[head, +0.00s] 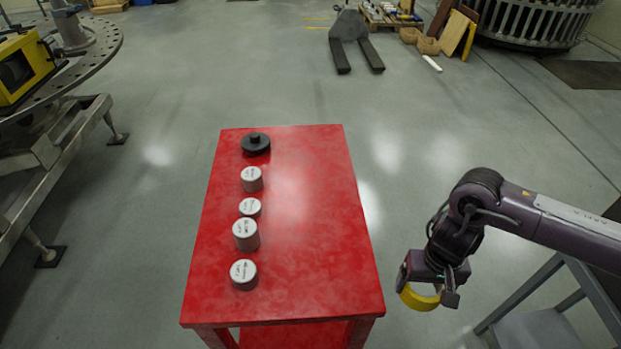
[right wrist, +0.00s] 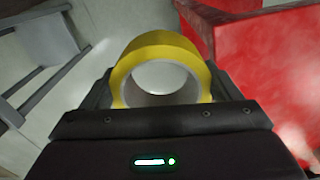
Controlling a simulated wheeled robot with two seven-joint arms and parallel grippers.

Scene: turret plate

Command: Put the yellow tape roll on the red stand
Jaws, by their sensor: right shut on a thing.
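The yellow tape roll (head: 418,298) is held by my right gripper (head: 430,290) to the right of the red stand, above the floor. In the right wrist view the roll (right wrist: 160,52) sits between the two dark fingers, with its hole facing the camera. The red stand (head: 310,220) is a red table in the middle of the head view. Its corner also shows at the upper right of the right wrist view (right wrist: 265,60). The roll is apart from the stand. My left gripper is not in view.
On the stand's left side, several grey cylinders (head: 245,234) stand in a line, with a black knobbed disc (head: 256,143) at the far end. The stand's right half is clear. A grey frame (head: 540,310) stands at the lower right. A pallet jack (head: 352,40) is far back.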

